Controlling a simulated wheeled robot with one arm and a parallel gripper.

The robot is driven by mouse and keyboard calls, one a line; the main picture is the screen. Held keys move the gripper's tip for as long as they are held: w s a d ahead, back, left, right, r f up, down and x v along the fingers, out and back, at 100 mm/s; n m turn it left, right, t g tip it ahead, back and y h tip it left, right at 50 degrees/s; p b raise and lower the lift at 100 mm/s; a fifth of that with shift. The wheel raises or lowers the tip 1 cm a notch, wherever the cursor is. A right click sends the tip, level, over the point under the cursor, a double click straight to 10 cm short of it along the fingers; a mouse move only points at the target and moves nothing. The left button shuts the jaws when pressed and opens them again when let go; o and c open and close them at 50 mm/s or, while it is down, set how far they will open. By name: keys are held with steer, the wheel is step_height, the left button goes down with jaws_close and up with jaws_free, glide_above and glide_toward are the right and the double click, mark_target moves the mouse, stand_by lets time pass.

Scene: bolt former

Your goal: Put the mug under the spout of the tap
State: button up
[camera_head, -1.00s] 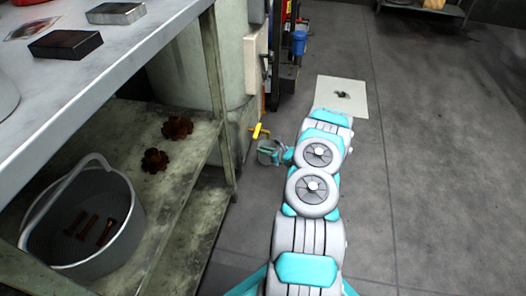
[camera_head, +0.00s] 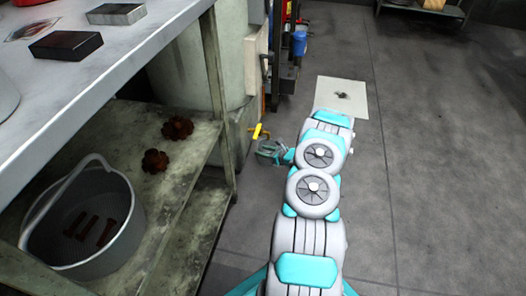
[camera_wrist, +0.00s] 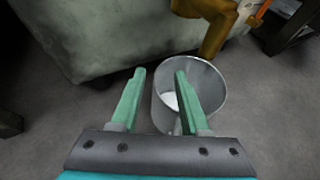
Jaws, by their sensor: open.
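The mug (camera_wrist: 213,98) is a grey metal cup standing upright on the floor in the wrist view, with its open mouth facing the camera. The tap's brass spout (camera_wrist: 214,30) is at the top, and its lower end overlaps the mug's far rim in the picture. My gripper (camera_wrist: 160,76) is open. Its right finger overlaps the mug's mouth; its left finger is outside, left of the mug. The mug is small and partly hidden there.
A pale tank or wall block (camera_wrist: 105,35) stands behind the mug on the left. A shelf bench (camera_head: 190,190) with a grey basket (camera_head: 125,235) stands at the left. A white sheet (camera_head: 325,92) lies on the floor ahead. The floor on the right (camera_head: 450,180) is clear.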

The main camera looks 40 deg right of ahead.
steer(key=p+v, duration=0.1)
steer(key=v, duration=1)
steer(key=shift+s, duration=0.25)
steer(key=shift+r, duration=0.15)
stand_by(0.6)
